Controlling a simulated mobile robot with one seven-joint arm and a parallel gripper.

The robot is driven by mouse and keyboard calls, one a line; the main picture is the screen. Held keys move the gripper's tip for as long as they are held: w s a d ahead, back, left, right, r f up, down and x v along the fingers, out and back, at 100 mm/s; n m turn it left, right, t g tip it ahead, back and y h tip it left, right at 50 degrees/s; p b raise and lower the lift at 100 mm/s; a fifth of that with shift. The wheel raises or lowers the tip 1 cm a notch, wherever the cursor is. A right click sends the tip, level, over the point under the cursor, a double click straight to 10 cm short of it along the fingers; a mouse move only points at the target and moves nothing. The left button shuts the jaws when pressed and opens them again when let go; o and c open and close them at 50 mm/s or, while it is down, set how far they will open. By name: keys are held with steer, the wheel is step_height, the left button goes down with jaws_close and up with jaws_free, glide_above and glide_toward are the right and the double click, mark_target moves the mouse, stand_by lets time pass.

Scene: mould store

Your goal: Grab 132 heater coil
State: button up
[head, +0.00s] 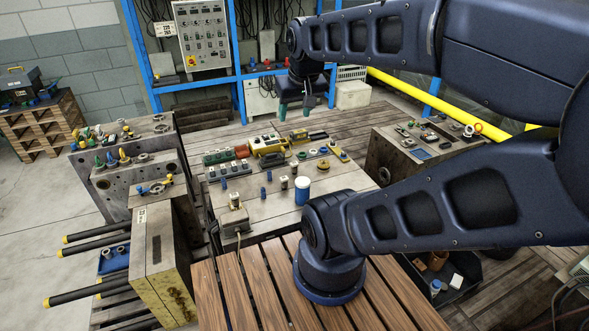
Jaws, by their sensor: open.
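No part can be read as 132 or clearly told as the heater coil at this size. My gripper (296,109) hangs beyond the far edge of the work plate, pointing down, with teal fingers apart. It is open, and nothing shows between the fingers. My own arm crosses the right side and hides part of the plate.
A white and blue jar (302,191) stands near the front of the plate. Mould blocks (150,235) with small parts on top stand at left. Another block (405,160) with parts stands at right. Blue rack posts (237,60) and a yellow rail (400,87) lie behind.

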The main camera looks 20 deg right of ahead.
steer(key=shift+w, duration=0.15)
steer(key=m+g, duration=0.5)
steer(key=m, duration=1.2)
glide_above(294, 163)
step_height(294, 163, down, 32)
steer(key=f, duration=0.5)
steer(key=shift+s+d, duration=0.1)
steer(key=shift+s, duration=0.25)
steer(key=shift+w+f, duration=0.15)
steer(key=shift+f, duration=3.05)
jaws_close()
